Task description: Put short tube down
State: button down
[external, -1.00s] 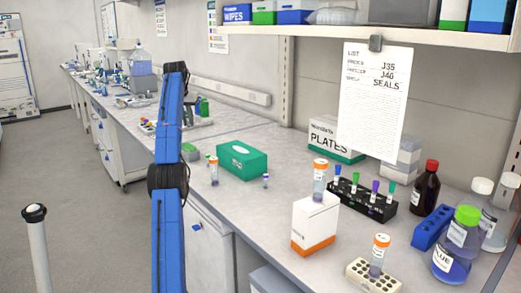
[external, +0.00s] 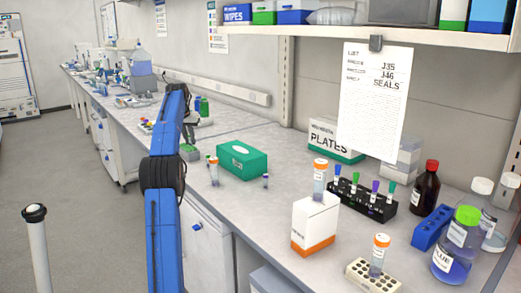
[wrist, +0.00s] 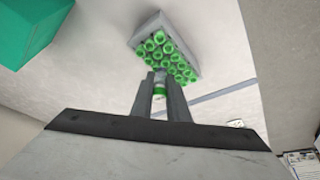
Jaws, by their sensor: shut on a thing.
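My gripper (wrist: 160,92) is shut on a short tube (wrist: 159,90) with a green cap or band, seen between the fingers in the wrist view. In that view a grey rack (wrist: 138,38) full of green-capped tubes lies just beyond the fingertips. In the external view my gripper (external: 191,132) is low over the bench, close to the green-topped rack (external: 189,153). The held tube cannot be made out there. Whether it touches the bench or rack cannot be told.
A teal box (external: 243,161) stands right of the rack and shows at the wrist view's upper left (wrist: 28,28). An orange-capped tube (external: 214,172) and a small purple-capped tube (external: 265,181) stand near it. The bench (external: 228,205) before the box is bare.

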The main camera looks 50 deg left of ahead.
jog(key=shift+f, duration=0.25)
jog(key=c, duration=1.7)
grip_release()
jog(key=shift+r, duration=0.1)
jog(key=v, duration=1.2)
jog(key=shift+w, duration=0.1)
